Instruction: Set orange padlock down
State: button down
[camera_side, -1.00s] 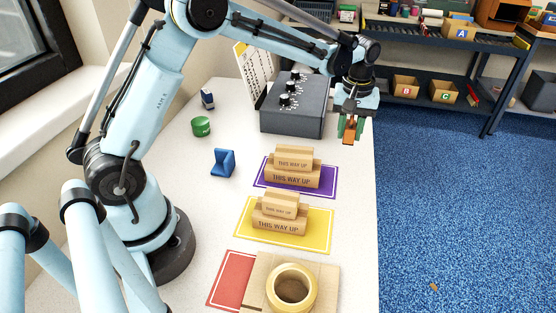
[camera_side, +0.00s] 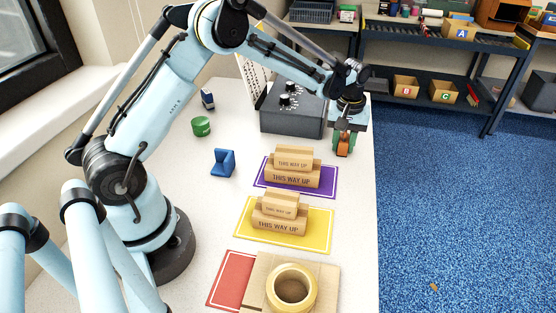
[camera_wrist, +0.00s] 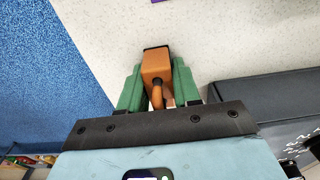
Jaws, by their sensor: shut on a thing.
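The orange padlock (camera_side: 344,146) is held in my gripper (camera_side: 345,140), low over the white table near its right edge, to the right of the grey control box. In the wrist view the orange padlock (camera_wrist: 156,66) sits between the two green fingers of my gripper (camera_wrist: 157,82), its shackle towards the palm. The fingers are shut on its sides. I cannot tell whether its lower end touches the table.
The grey box with knobs (camera_side: 292,117) stands just left of my gripper. Stacked cartons stand on a purple mat (camera_side: 328,194) and a yellow mat (camera_side: 325,243) nearer the camera. A tape roll (camera_side: 310,300) lies at the front. The blue floor (camera_side: 460,210) begins past the table edge.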

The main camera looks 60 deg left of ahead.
jog(key=c, duration=0.8)
grip_release()
jog(key=r, duration=1.1)
jog(key=shift+s+d+r, duration=0.15)
jog(key=shift+s+r, duration=0.05)
jog(key=shift+r, duration=0.2)
jog(key=shift+s+d+r, duration=0.1)
jog(key=shift+s+r, duration=0.1)
jog(key=shift+r, duration=0.25)
jog(key=s+d+r+m+t, duration=0.25)
jog(key=s+r+m, duration=0.2)
jog(key=s, duration=0.45)
jog(key=s+f+m+t, duration=0.1)
jog(key=s, duration=0.2)
jog(key=s+f+m+t, duration=0.1)
jog(key=s+m+t, duration=0.1)
jog(key=s, duration=0.2)
jog(key=s+f+m+t, duration=0.1)
jog(key=s, duration=0.3)
jog(key=shift+s+d+f+m+t, duration=0.25)
jog(key=shift+f, duration=0.05)
